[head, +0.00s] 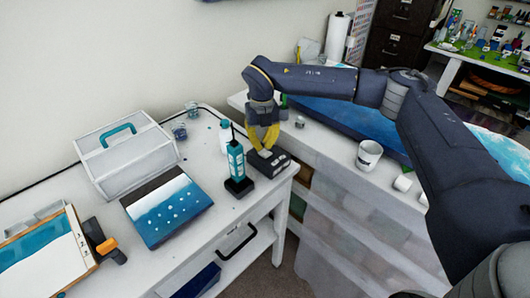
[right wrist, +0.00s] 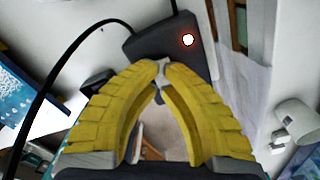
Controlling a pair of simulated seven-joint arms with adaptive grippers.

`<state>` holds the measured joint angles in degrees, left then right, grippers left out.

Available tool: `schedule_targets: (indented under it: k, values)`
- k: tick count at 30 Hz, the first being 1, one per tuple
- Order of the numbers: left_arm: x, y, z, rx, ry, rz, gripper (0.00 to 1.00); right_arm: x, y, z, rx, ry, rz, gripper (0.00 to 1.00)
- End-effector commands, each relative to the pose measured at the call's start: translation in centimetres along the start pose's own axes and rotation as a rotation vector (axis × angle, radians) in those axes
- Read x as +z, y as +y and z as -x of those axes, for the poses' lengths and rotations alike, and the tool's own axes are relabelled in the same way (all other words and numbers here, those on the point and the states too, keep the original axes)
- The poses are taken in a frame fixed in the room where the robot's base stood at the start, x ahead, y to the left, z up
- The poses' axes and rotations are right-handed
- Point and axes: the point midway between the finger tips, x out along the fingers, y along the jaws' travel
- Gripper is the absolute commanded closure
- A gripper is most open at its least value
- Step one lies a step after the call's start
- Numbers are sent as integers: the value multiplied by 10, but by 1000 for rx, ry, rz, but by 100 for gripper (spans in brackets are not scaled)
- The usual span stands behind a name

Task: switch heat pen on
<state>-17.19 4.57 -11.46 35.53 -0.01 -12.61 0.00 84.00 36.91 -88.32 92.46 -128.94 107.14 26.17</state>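A black box (head: 268,162) sits near the right end of the white table. In the right wrist view the same box (right wrist: 165,45) has a round button (right wrist: 188,40) glowing white with an orange ring. A black cable runs from the box. A teal, pen-like body (head: 236,160) stands upright in a black stand (head: 238,187) just left of the box; I cannot tell whether it is the heat pen. My right gripper (head: 264,150) points down at the box, its yellow fingertips (right wrist: 161,65) together and empty. They appear at the box's edge; contact is unclear. My left gripper is not in view.
A blue-and-white panel (head: 168,208) and a grey case (head: 126,155) lie left of the stand. An orange-and-black tool (head: 106,246) rests by a framed board (head: 45,262). A white cup (head: 368,155) stands on the right-hand counter. Small jars stand behind.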

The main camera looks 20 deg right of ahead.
Motion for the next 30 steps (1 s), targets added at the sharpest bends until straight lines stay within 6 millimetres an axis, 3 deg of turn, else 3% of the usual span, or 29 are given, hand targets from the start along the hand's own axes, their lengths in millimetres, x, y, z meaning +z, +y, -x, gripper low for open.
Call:
schedule_targets:
  k: [18,30]
  values:
    - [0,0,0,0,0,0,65,0,0,40,0,-2,0,100]
    - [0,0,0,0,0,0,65,0,0,44,0,-1,0,100]
